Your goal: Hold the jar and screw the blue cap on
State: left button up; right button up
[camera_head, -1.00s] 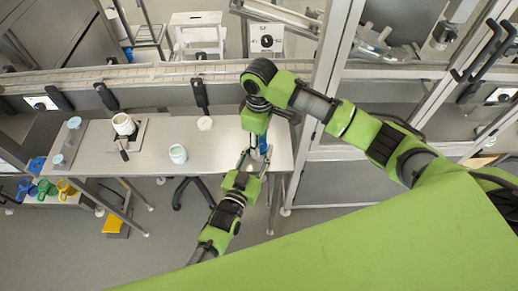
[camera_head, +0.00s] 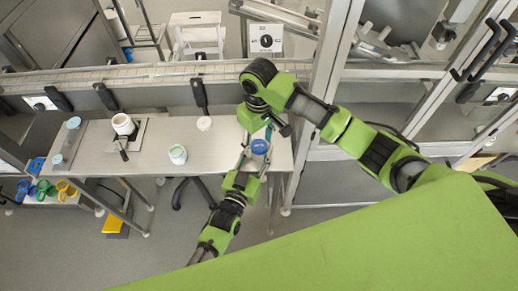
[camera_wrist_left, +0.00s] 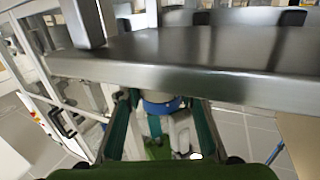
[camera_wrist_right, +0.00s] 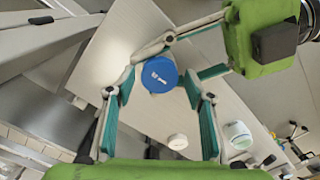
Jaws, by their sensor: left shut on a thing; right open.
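The blue cap (camera_head: 260,147) faces up at the right end of the table, held between my left gripper's fingers. It shows from above, with a white mark, in the right wrist view (camera_wrist_right: 159,75). In the left wrist view a blue band (camera_wrist_left: 161,106) sits between the left fingers. My left gripper (camera_head: 256,157) is shut on the capped jar, whose body is mostly hidden under the cap. How tightly the cap sits cannot be told. My right gripper (camera_wrist_right: 160,88) is open, its fingers apart on either side of the cap in its view, apparently not touching it.
On the table (camera_head: 225,160) stand a pale jar (camera_head: 178,155), a white disc (camera_head: 204,123) and a white container (camera_head: 123,124). Small light-blue-topped items (camera_head: 73,122) are at the left. Coloured cups (camera_head: 46,188) sit lower left. A rail runs behind the table.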

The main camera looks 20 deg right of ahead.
jog(key=n, duration=0.4)
jog(key=shift+n, duration=0.8)
jog(key=n, duration=0.3)
jog(key=shift+n, duration=0.3)
jog(key=shift+s+n, duration=0.1)
jog(key=shift+n, duration=1)
jog(key=shift+n, duration=0.9)
jog(key=n, duration=0.4)
